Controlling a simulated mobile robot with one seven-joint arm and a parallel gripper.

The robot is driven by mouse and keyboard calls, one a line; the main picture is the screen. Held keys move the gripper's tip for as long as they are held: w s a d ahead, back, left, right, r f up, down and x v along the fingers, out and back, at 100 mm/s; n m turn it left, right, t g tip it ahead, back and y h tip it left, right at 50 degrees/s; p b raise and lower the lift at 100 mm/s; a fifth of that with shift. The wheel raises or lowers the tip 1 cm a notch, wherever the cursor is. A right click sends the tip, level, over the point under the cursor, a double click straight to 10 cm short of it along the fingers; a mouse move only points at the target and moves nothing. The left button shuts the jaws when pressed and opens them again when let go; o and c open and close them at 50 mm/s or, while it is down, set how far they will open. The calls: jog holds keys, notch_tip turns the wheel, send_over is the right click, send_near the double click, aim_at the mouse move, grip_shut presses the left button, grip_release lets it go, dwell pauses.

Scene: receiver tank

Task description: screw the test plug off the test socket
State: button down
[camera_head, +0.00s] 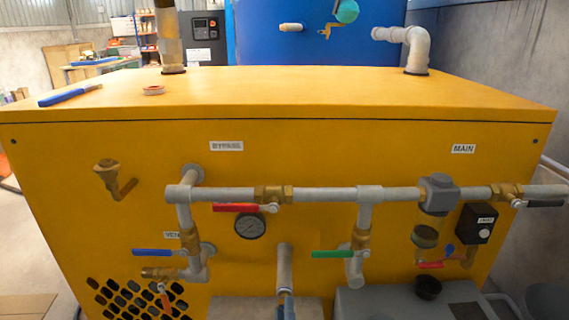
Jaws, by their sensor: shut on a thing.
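No part labelled test plug or test socket can be made out. A brass fitting (158,273) lies level at the lower left of the yellow housing, beside the pipe under the blue-handled valve (152,252). A small red handle (165,301) hangs below it. A brass cup-shaped fitting (106,166) with a bent outlet sits higher up at the left. I cannot tell whether either is the socket or carries the plug. My gripper does not show clearly in this view.
The yellow housing (330,95) fills the view. A grey pipe run (324,194) crosses it, with red (237,207), green (333,254) and black (545,204) valve handles. A gauge (250,226) sits below. A blue-handled tool (70,95) and a small ring (153,90) lie on top.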

jog(key=shift+s, duration=0.15)
jog(key=shift+s, duration=2.85)
